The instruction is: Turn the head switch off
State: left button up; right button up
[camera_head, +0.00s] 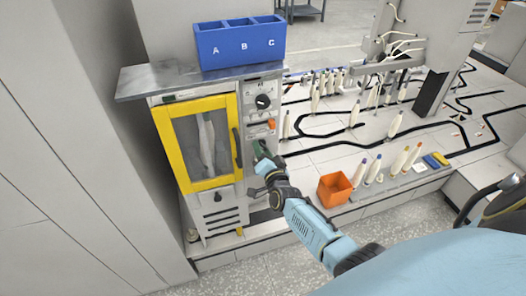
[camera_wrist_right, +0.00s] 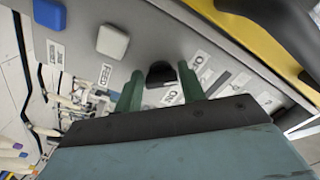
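A machine cabinet (camera_head: 226,228) has a narrow grey control panel to the right of its yellow-framed door. My right gripper (camera_head: 259,150) is at the lower part of this panel. In the right wrist view, a small black switch knob (camera_wrist_right: 160,72) sits between the two green fingertips. The fingers are open on either side of it, the right one closer. I cannot tell whether either touches it. The gripper hides this knob in the head view. A larger black rotary knob (camera_head: 263,102) is higher on the panel. My left gripper is not in view.
A yellow-framed door (camera_head: 160,124) with a dark handle is left of the panel. An orange button (camera_head: 271,124) is above my gripper. White (camera_wrist_right: 113,40) and blue (camera_wrist_right: 49,13) buttons show in the wrist view. A blue A-B-C bin (camera_head: 240,46) stands on top; an orange box (camera_head: 334,189) stands right.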

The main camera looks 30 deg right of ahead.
jog(key=o, duration=0.3)
jog(key=shift+o, duration=0.2)
jog(key=p+v, duration=0.2)
jog(key=v, duration=1.1)
jog(key=shift+s+a, duration=0.15)
jog(key=shift+s, duration=0.05)
